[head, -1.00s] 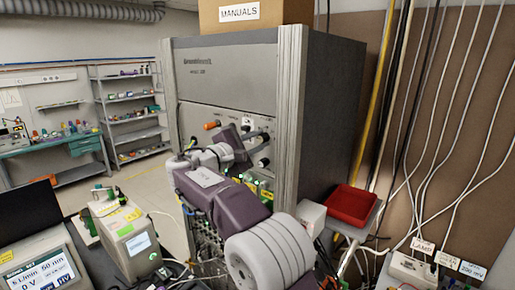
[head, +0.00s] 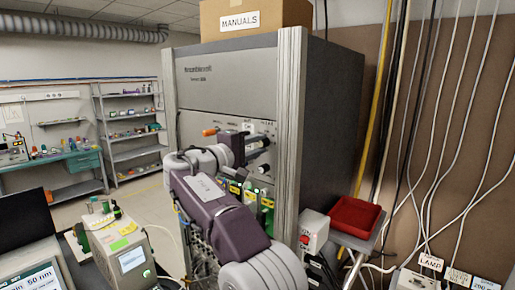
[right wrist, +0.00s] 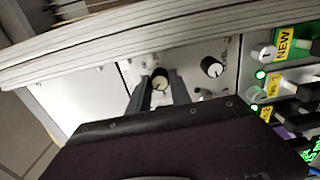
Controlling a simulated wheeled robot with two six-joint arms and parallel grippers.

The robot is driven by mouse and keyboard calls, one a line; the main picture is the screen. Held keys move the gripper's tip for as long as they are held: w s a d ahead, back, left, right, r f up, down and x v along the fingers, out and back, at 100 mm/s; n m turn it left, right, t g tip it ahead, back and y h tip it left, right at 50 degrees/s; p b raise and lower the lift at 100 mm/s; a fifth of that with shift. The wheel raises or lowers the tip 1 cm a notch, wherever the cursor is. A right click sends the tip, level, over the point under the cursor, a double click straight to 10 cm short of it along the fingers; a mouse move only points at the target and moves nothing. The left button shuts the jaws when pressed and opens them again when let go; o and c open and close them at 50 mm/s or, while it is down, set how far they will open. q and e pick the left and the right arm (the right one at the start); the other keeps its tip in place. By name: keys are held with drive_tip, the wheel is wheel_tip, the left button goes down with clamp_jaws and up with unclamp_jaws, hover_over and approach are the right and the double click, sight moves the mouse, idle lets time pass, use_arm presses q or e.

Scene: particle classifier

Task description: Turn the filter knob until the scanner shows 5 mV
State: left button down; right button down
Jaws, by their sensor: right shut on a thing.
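My right gripper (head: 259,146) reaches the front panel of the tall grey cabinet. In the right wrist view its two dark fingers (right wrist: 160,92) are shut on a black knob with a pale cap (right wrist: 160,82), one finger on each side. The knob's label cannot be read. A second black knob with a pale cap (right wrist: 211,67) stands free beside it. The scanner's screen (head: 42,284) is at the lower left of the head view, cut off by the frame's bottom edge. "50 nm" shows on it; no mV reading is visible. My left gripper is not in view.
A grey cabinet (head: 335,120) bears a manuals box (head: 262,20). An orange-tipped part (head: 209,132) sticks out of the panel near my gripper. Green-lit modules (head: 266,203) lie below. A red tray (head: 354,216) stands on the right, with hanging cables behind.

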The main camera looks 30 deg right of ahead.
drive_tip(key=shift+r, duration=0.15)
drive_tip(key=c, duration=1.2)
unclamp_jaws()
drive_tip(key=shift+o, duration=0.2)
drive_tip(key=shift+d, duration=0.15)
drive_tip(key=shift+w, duration=0.1)
drive_tip(key=b+v, duration=0.2)
drive_tip(key=v, duration=0.7)
